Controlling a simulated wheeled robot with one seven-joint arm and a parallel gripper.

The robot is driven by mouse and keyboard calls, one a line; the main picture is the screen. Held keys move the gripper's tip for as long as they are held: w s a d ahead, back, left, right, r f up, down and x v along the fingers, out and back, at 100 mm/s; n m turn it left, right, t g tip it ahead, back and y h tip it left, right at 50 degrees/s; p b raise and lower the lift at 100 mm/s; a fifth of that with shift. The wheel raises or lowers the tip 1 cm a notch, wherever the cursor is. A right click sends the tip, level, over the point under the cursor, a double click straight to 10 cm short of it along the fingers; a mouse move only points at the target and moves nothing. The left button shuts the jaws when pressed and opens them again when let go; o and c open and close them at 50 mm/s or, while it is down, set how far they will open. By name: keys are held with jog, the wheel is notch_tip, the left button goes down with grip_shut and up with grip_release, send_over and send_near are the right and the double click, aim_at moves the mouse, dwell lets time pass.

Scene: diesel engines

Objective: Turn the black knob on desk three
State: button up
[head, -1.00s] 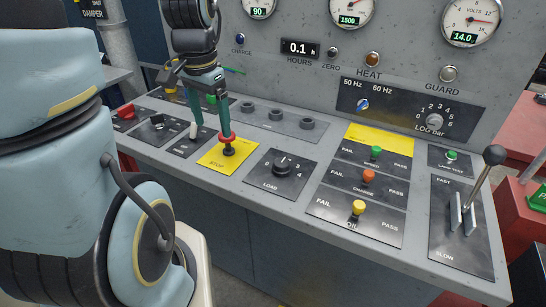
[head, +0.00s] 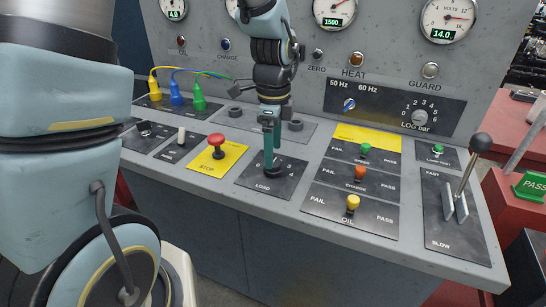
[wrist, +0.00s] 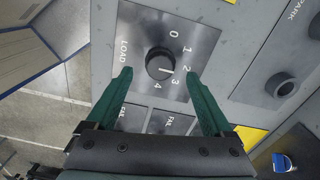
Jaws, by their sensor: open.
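The round black LOAD knob (wrist: 160,63) sits on a dark plate (wrist: 190,35) marked 0 to 4. Its pale pointer mark seems to face near the 2. My gripper (wrist: 160,72) is open, with one green finger on each side of the knob in the wrist view. Whether the tips touch it cannot be told. In the head view my gripper (head: 270,152) points down over the LOAD plate (head: 252,182), and its fingers mostly hide the knob.
The red STOP button (head: 216,141) stands just left of the gripper. Yellow (head: 352,202), orange (head: 360,172) and green (head: 364,148) buttons stand to the right. A tall lever (head: 470,165) rises at the right end. Black sockets (head: 236,112) lie behind.

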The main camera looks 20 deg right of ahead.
jog(key=shift+f, duration=1.8)
jog(key=c, duration=1.4)
jog(key=shift+o, duration=0.2)
